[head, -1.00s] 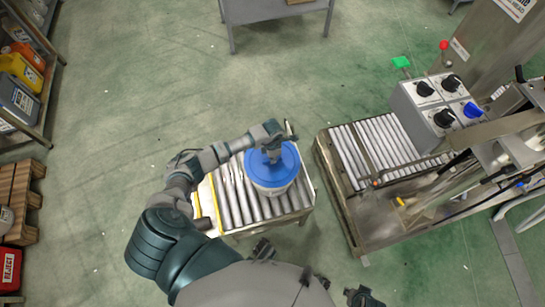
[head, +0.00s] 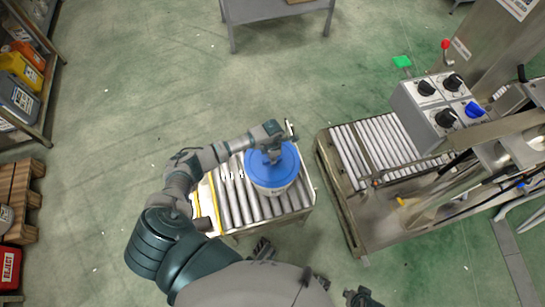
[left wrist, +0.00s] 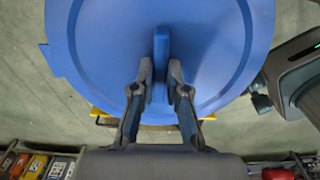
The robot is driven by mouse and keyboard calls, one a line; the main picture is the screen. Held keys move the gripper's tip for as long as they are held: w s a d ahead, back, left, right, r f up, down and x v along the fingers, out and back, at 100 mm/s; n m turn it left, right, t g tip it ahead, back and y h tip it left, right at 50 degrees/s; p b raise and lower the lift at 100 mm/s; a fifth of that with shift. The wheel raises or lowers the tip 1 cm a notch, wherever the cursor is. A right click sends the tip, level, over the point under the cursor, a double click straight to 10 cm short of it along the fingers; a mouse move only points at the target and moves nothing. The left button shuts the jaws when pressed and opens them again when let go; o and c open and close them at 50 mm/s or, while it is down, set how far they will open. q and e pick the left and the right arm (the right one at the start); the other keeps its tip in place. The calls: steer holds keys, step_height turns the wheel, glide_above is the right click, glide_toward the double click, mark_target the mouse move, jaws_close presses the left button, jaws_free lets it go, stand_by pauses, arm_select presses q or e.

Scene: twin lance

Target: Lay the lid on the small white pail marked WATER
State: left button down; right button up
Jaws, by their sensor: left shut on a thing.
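The round blue lid (head: 285,160) is over the mouth of the small white pail (head: 273,189), which stands on a short roller stand. The lid looks about level and hides the pail's opening; I cannot tell whether it touches the rim all round. No WATER marking is readable. My left gripper (head: 272,158) is above the lid, shut on its upright blue grip. In the left wrist view, the fingers (left wrist: 161,75) stand on either side of the grip (left wrist: 161,50), and the lid (left wrist: 215,50) fills the upper picture. My right gripper does not show clearly.
The roller stand (head: 240,205) has a yellow strip along its left edge. A roller conveyor (head: 365,155) with a control box (head: 440,110) stands to the right. Shelves with jugs (head: 20,95) and a wooden pallet (head: 20,195) are at the left. A grey table (head: 275,12) is at the back.

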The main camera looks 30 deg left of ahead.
arm_select(q)
steer(key=shift+f, duration=0.2)
steer(key=c, duration=0.6)
jaws_free()
steer(key=shift+r, duration=0.15)
steer(key=shift+r+p, duration=2.45)
steer(key=shift+r, duration=0.95)
